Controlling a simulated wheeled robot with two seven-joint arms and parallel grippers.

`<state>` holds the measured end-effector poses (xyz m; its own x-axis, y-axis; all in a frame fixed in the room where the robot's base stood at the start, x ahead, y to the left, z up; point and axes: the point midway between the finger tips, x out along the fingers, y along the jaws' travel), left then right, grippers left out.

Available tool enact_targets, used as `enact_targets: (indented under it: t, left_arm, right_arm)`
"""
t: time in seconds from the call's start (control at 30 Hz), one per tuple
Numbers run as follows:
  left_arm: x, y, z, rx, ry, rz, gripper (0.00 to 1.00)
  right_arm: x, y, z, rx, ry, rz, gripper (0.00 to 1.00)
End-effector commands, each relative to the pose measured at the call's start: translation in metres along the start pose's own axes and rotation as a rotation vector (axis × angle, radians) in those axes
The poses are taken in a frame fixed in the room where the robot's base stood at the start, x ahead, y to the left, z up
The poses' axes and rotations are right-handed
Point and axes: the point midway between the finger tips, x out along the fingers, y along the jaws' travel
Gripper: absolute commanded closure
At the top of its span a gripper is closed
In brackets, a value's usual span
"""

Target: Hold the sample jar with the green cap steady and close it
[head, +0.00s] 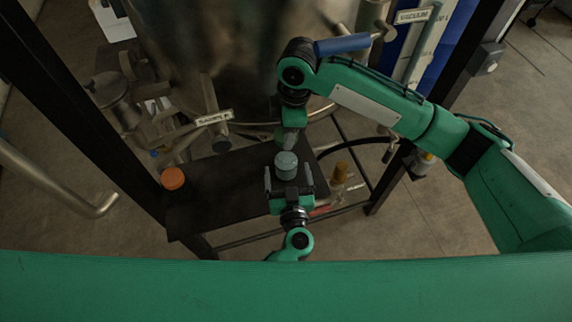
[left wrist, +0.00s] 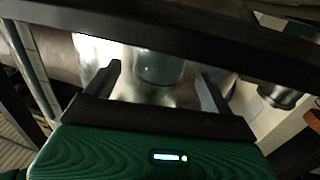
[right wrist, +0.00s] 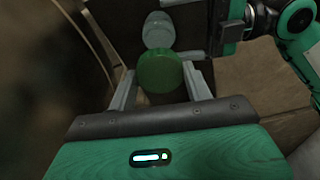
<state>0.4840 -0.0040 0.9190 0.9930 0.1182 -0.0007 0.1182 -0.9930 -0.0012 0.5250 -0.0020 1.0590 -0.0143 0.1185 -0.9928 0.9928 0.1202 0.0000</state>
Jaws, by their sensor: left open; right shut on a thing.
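The sample jar (head: 286,165), pale grey-green and glassy, is at the dark shelf's right part, its top uncapped. My left gripper (head: 288,178) is open, with one finger on each side of the jar and gaps between. The left wrist view shows the jar (left wrist: 160,66) between the spread fingers, its upper end cut off by a dark bar. My right gripper (right wrist: 160,85) is shut on the green cap (right wrist: 160,72). In the right wrist view the jar (right wrist: 158,30) shows just beyond the cap, apart from it.
The dark shelf (head: 225,200) has a clear middle. An orange-topped item (head: 172,178) is at its left end and an amber-topped one (head: 340,170) at its right. A metal vessel (head: 240,50), pipes and a blue-handled valve (head: 342,44) crowd the back. Black frame posts flank the space.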

Motion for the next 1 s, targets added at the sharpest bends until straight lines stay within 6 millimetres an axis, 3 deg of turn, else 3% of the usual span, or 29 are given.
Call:
enact_targets:
  t: [0.1, 0.27, 0.67, 1.0]
  left_arm:
    - [0.019, 0.0, -0.001, 0.0, 0.002, 0.0, 0.14]
    - [0.033, 0.0, 0.0, -0.001, 0.001, 0.0, 0.14]
    - [0.038, 0.0, 0.0, 0.0, 0.0, 0.0, 0.14]
    - [0.037, 0.0, 0.0, 0.0, 0.0, 0.0, 0.81]
  right_arm:
    - [0.0, 0.0, 0.0, 0.0, 0.0, 0.0, 0.71]
    - [0.0, 0.0, 0.0, 0.0, 0.0, 0.0, 0.71]
    - [0.0, 0.0, 0.0, 0.0, 0.0, 0.0, 0.71]
    - [0.0, 0.0, 0.0, 0.0, 0.0, 0.0, 0.71]
